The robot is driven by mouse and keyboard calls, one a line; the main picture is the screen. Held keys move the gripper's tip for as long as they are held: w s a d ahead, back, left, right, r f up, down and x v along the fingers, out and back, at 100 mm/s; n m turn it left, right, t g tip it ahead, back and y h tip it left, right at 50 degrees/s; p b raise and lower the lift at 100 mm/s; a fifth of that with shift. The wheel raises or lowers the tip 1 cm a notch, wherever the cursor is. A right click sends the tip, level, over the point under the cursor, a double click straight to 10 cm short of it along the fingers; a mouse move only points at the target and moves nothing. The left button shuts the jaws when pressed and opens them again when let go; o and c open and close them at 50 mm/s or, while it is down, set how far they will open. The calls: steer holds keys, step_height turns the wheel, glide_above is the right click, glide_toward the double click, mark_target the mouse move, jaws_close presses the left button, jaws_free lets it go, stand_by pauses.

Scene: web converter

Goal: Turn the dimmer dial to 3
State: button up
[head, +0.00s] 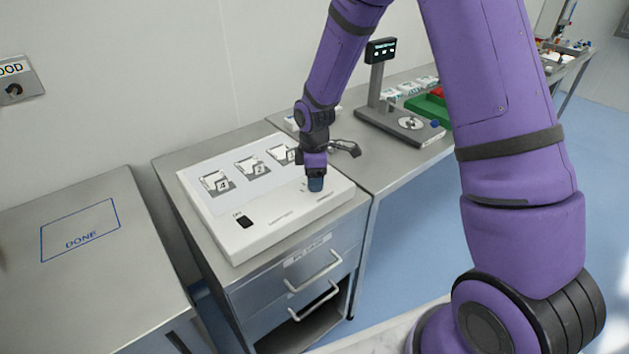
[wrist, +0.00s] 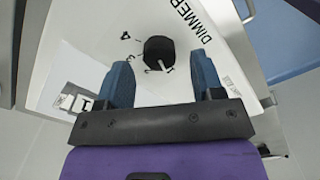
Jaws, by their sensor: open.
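The dimmer dial (wrist: 158,50) is a round black knob on a white panel (head: 262,236), with the numbers 4, 3 and 2 printed around it in the wrist view. A white mark shows at its lower right, near where 1 would be; I cannot tell whether it is a pointer or a digit. My gripper (wrist: 163,72) is open, with one blue finger to each side of the dial and no clear contact. In the head view my gripper (head: 316,184) is low over the panel's right end and hides the dial.
A scale-like device (head: 400,125) stands behind to the right. A bench marked DONE (head: 80,270) is at left, mostly clear.

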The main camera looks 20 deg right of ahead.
steer(key=shift+f, duration=0.85)
steer(key=shift+c, duration=0.2)
steer(key=c, duration=0.9)
